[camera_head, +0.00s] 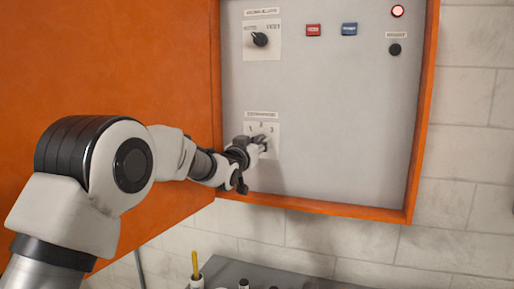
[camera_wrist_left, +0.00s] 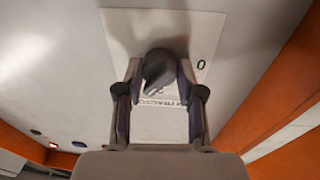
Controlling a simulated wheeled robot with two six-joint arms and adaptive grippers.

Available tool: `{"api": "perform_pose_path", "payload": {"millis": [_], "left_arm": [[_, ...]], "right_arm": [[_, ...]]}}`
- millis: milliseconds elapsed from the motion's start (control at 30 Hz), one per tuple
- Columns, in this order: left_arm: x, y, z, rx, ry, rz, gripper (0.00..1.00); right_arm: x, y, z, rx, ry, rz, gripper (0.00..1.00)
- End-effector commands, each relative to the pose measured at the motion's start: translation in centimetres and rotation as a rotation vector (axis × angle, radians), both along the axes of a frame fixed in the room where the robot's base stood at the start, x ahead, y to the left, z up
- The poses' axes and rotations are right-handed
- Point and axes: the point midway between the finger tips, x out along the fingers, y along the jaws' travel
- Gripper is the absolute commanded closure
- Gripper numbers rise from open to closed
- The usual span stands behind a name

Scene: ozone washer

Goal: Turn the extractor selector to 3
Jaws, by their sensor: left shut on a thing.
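The extractor selector is a dark knob on a pale plate (camera_head: 274,131) with printed numbers, low on the grey panel. In the head view my left gripper (camera_head: 262,143) covers most of the knob. In the left wrist view the round dark knob (camera_wrist_left: 158,68) sits between the two fingers of my left gripper (camera_wrist_left: 160,85), which is shut on it. A "0" shows on the plate (camera_wrist_left: 201,42) to the right of the knob there. Which number the knob points to cannot be told. My right gripper is in neither view.
Above are another selector knob (camera_head: 260,39), a red button (camera_head: 313,30), a blue button (camera_head: 349,29), a lit red lamp (camera_head: 397,11) and a small black knob (camera_head: 395,49). An orange door (camera_head: 110,60) stands open at left. A dark surface (camera_head: 270,272) lies below.

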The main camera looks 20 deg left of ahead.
Motion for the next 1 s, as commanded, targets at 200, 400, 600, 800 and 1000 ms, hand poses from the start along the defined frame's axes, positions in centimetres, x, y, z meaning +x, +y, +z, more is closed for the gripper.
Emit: {"api": "perform_pose_path", "payload": {"millis": [200,400,600,800,1000], "left_arm": [[0.01,0.04,-0.37,0.12,0.002,0.0,0.97],[0.02,0.05,-0.36,0.176,0.002,0.0,0.97],[0.01,0.04,-0.33,0.192,0.001,-0.001,0.97],[0.01,0.03,-0.32,0.193,0.0,-0.001,0.97],[0.01,0.02,-0.25,0.192,-0.001,-0.001,0.37]], "right_arm": [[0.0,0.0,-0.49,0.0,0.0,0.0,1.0],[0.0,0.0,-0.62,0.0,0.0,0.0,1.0],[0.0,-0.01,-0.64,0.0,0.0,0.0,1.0],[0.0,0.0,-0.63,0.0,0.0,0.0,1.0],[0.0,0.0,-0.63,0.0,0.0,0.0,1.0]]}}
